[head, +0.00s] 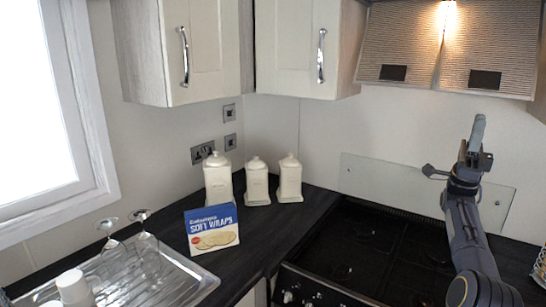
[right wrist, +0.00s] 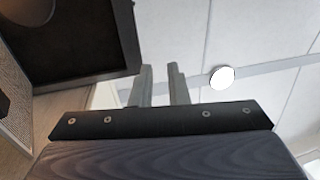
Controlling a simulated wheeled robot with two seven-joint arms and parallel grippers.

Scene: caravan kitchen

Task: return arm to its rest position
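My right arm comes up from the lower right in the head view, in front of the hob. My right gripper (head: 477,132) points upward, high above the worktop and in front of the glass splashback. In the right wrist view, its two grey fingers (right wrist: 160,85) stand a little apart with a narrow gap between them and nothing in the gap. My left gripper is not in view.
The cooker hood (head: 440,45) hangs above my right gripper. The black hob (head: 370,250) lies below. A Soft Wraps box (head: 212,229), white canisters (head: 257,183) and a draining board (head: 150,280) with glasses and a cup stand left. Wall cupboards (head: 300,45) hang above.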

